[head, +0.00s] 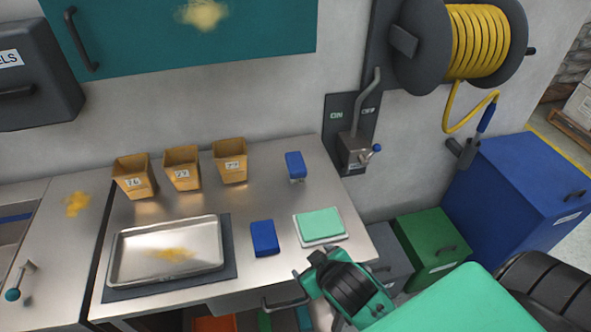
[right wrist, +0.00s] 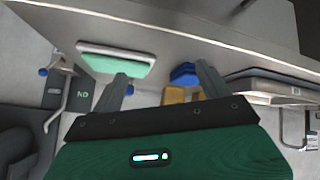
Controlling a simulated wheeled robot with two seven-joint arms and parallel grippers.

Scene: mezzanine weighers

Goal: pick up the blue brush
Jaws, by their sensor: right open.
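A blue piece with a pale underside (head: 295,165), which looks like the blue brush, stands at the back right of the steel bench. A second blue block (head: 264,238) lies nearer the front, between the tray and the mint pad; I cannot tell its kind for sure. In the right wrist view a blue piece (right wrist: 185,74) shows beside one finger; I cannot tell which of the two it is. My right gripper (head: 318,297) is open and empty at the bench's front right edge, and its fingers also show in the wrist view (right wrist: 160,73). My left gripper is out of view.
A mint pad on a white base (head: 319,224) lies close to my right gripper. A steel tray (head: 120,278) sits on a dark mat at the left. Numbered tan bins (head: 230,161) line the back. A wall switch (head: 354,150) and green bin (head: 428,245) are at the right.

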